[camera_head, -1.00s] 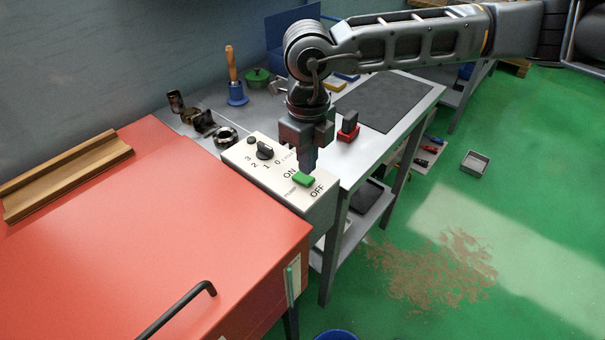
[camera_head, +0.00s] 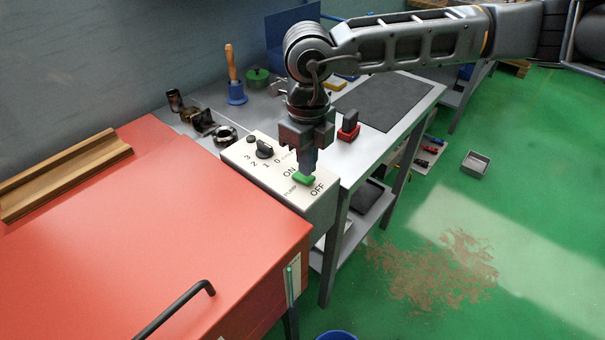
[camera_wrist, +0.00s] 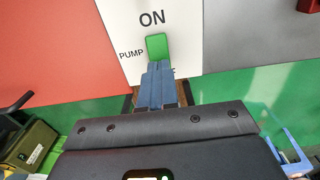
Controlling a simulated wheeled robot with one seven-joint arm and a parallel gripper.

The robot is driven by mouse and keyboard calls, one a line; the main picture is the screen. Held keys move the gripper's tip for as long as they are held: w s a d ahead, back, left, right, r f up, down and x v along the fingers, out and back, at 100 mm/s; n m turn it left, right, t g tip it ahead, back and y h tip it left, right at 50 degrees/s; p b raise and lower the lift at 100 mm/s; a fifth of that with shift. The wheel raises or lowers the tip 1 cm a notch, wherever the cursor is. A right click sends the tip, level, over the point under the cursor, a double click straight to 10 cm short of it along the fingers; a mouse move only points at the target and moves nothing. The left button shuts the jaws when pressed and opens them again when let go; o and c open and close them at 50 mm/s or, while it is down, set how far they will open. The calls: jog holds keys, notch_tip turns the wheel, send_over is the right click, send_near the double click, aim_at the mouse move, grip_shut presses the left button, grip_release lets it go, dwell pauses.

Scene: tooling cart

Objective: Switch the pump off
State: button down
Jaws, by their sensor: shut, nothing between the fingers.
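The pump switch (camera_head: 304,179) is a green rocker on the cream control panel (camera_head: 268,181), between the words ON and OFF. In the wrist view the green switch (camera_wrist: 157,46) shows below ON and beside the word PUMP. My gripper (camera_head: 308,172) points down at the panel with its fingers shut and empty. Its blue-grey fingertips (camera_wrist: 156,68) are at the OFF-side end of the switch and hide most of the word OFF in the wrist view. I cannot tell whether they touch it or which way the rocker is tipped.
A black rotary knob (camera_head: 264,149) with numbered positions sits on the same panel. The red cabinet (camera_head: 150,235) lies to the left. A red-based block (camera_head: 348,128) stands on the bench right of my gripper. A handled bell-like tool (camera_head: 235,85) stands behind.

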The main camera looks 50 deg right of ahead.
aim_at(306, 178)
jog(key=shift+f+b, duration=0.85)
dwell(0.4)
jog(key=shift+r, duration=0.1)
jog(key=shift+r+p, duration=1.35)
jog(key=shift+r, duration=2.1)
